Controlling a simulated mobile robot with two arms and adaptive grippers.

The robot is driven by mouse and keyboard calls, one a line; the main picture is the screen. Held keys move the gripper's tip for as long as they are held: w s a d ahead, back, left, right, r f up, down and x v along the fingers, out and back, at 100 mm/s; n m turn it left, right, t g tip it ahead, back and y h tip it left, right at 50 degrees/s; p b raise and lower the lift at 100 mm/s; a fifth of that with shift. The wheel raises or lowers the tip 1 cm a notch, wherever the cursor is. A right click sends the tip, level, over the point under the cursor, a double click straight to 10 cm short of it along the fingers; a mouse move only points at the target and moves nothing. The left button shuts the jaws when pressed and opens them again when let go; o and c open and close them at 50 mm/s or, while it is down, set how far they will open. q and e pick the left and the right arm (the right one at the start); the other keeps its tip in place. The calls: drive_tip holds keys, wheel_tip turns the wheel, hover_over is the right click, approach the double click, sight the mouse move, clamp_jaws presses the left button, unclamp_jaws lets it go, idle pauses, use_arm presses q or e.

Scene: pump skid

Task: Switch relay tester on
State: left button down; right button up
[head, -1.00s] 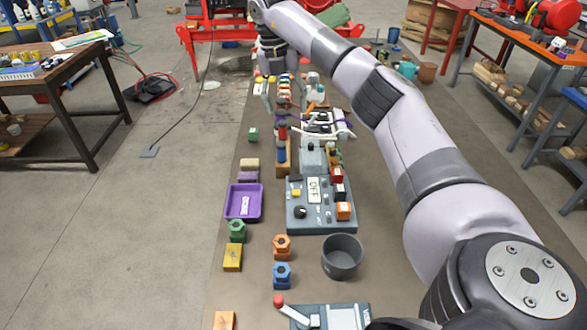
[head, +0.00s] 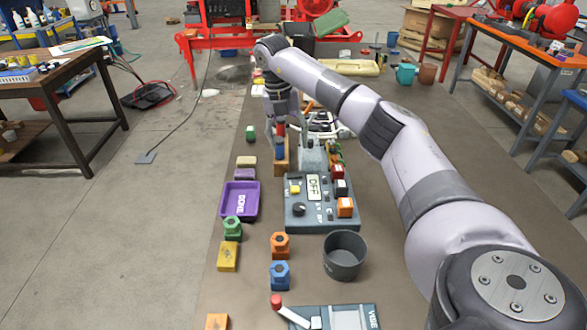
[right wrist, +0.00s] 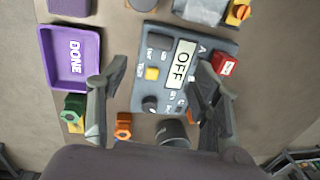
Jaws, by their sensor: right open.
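The relay tester appears to be the dark grey box (head: 309,217) with a display (head: 314,187) reading OFF. It has a yellow button (head: 295,189), a black knob (head: 299,209) and small switches; red, black and orange blocks sit along its right side. It also shows in the right wrist view (right wrist: 143,98), with its yellow button (right wrist: 152,73) between my fingers in the picture. My right gripper (head: 284,147) is open and empty, pointing down just beyond the tester's far edge. Its fingers (right wrist: 153,82) are spread wide and hide part of the tester's right side. My left gripper is not in view.
A purple tray (head: 240,201) marked DONE lies left of the tester. Green, orange and blue hex pieces, a grey round bowl (head: 345,256) and a panel with a red-tipped lever (head: 290,311) stand nearer me. A tall wooden block (head: 281,158) stands close to my right gripper.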

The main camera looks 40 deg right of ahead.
sight(294, 174)
drive_tip(key=f, duration=0.7)
drive_tip(key=s+d+f, duration=0.1)
drive_tip(key=f, duration=0.2)
drive_tip(key=shift+f+p, duration=0.25)
drive_tip(key=shift+p, duration=0.1)
drive_tip(key=shift+c, duration=0.5)
